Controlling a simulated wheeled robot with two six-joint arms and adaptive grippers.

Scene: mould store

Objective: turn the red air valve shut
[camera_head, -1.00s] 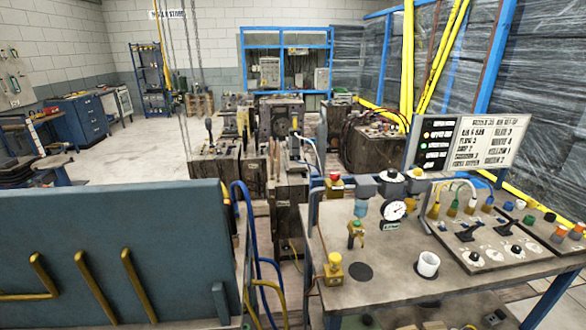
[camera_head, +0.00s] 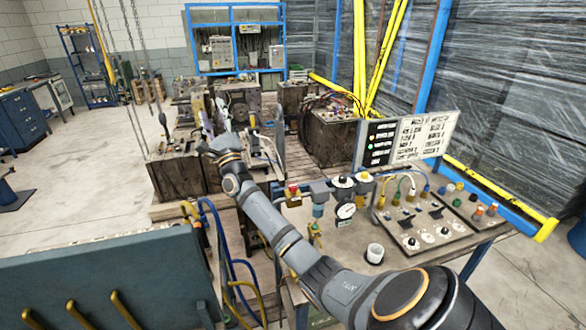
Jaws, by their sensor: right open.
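The red air valve (camera_head: 293,188) appears as a small red knob on a yellow body, at the left back of the workbench (camera_head: 402,258). It joins a grey fitting with a blue bowl (camera_head: 318,208) below it. My right arm crosses the view from the lower right to the upper left, passing in front of the bench's left part. My right gripper (camera_head: 213,122) is open, beyond and to the left of the valve in the picture, in front of the dark mould blocks. It is apart from the valve. My left gripper is not in view.
A pressure gauge (camera_head: 346,211), a white cup (camera_head: 375,253) and a switch panel (camera_head: 420,226) are on the bench. A sign board (camera_head: 408,139) stands behind. Blue hoses (camera_head: 216,235) hang beside a dark blue-green panel (camera_head: 110,288). Open floor (camera_head: 75,185) lies at left.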

